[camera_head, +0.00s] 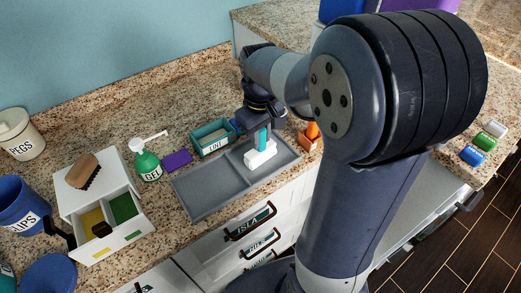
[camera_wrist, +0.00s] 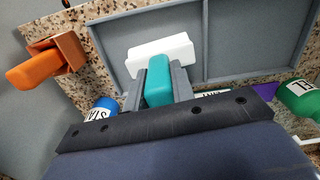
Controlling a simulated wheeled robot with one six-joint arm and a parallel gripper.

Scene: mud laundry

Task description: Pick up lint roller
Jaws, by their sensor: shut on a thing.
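The lint roller has a teal handle and a white head; in the head view its head (camera_head: 261,156) is at the right compartment of the grey divided tray (camera_head: 205,192). My gripper (camera_head: 263,130) points down over that compartment and is shut on the teal handle. In the wrist view the two fingers of my gripper (camera_wrist: 158,88) press on either side of the lint roller (camera_wrist: 160,56). The white head lies crosswise beyond the fingertips. I cannot tell whether it touches the tray floor.
A teal bin labelled LINT (camera_head: 213,143) stands behind the tray. An orange holder (camera_head: 310,138) is right of the tray. A green bottle (camera_head: 147,163), purple block (camera_head: 177,160) and white sorter box (camera_head: 128,235) with a brush (camera_head: 82,171) stand left.

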